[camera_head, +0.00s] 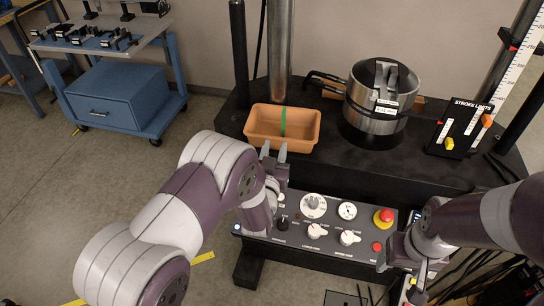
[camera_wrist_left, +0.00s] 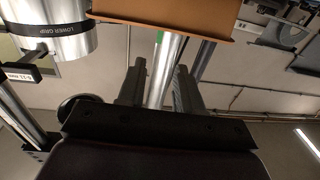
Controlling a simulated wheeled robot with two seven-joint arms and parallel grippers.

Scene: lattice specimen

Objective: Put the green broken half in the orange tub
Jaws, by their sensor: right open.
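The orange tub (camera_head: 262,138) stands on the black machine deck at centre; its wall also shows in the left wrist view (camera_wrist_left: 200,18). A narrow green strip (camera_head: 283,122) runs across the tub; I cannot tell whether it is the green broken half or a marking. A small green patch (camera_wrist_left: 159,37) shows at the tub's edge in the left wrist view. My left gripper (camera_head: 274,151) is open and empty just in front of the tub, near its rim; its two fingers stand apart in the wrist view (camera_wrist_left: 158,85). My right gripper (camera_head: 399,277) is open at the lower right.
A metal grip cylinder (camera_head: 374,101) stands right of the tub, with a silver column (camera_head: 280,55) behind the tub. A control panel (camera_head: 328,232) with knobs and a red button lies below my left gripper. A stroke-limits board (camera_head: 461,129) stands at right; a blue cart (camera_head: 120,97) is far left.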

